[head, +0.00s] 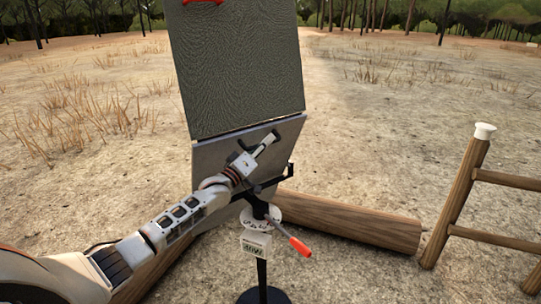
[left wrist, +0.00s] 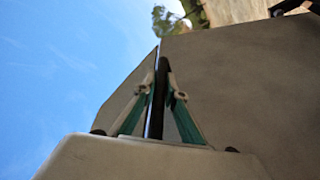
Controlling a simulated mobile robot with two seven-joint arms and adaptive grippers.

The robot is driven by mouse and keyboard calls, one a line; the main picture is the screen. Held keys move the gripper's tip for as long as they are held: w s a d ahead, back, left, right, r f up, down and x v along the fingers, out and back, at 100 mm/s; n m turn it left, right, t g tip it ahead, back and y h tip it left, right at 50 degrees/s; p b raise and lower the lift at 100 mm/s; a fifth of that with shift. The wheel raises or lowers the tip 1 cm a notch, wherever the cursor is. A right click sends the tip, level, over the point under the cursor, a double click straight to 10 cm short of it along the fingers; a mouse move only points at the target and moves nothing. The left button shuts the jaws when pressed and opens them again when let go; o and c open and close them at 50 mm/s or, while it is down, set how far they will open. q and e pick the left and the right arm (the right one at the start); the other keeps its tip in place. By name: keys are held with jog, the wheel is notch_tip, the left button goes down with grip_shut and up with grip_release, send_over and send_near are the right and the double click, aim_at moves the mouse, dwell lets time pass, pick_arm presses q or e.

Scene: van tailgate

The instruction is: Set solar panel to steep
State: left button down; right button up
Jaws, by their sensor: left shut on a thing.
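The solar panel (head: 240,75) stands in the middle of the head view, tilted, with a dark textured upper section and a smoother grey lower section (head: 215,160). It sits on a black stand (head: 262,275) with a white marked dial (head: 262,216) and a red-handled lever (head: 299,246). My left gripper (head: 266,143) reaches in front of the lower section. In the left wrist view its fingers (left wrist: 163,88) are shut on a dark bar (left wrist: 161,75) lying along the panel's grey surface (left wrist: 225,85). The bar's far end is hidden. My right gripper is out of view.
A small white labelled box (head: 256,243) is on the stand below the dial. A log (head: 355,222) lies on the ground behind the stand. A wooden ladder-like frame (head: 462,190) stands at the right. Dry open ground lies beyond, with trees at the back.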

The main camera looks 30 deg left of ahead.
aim_at(264, 133)
pick_arm(q)
jog(key=shift+w+a+r, duration=0.25)
jog(key=shift+a, duration=0.2)
jog(key=shift+w+a+r, duration=0.2)
jog(key=shift+a, duration=0.3)
jog(key=shift+w+a+r, duration=0.25)
jog(key=shift+a, duration=0.2)
jog(key=c, duration=2.1)
grip_release()
jog(key=v, duration=1.2)
jog(key=shift+a, duration=0.15)
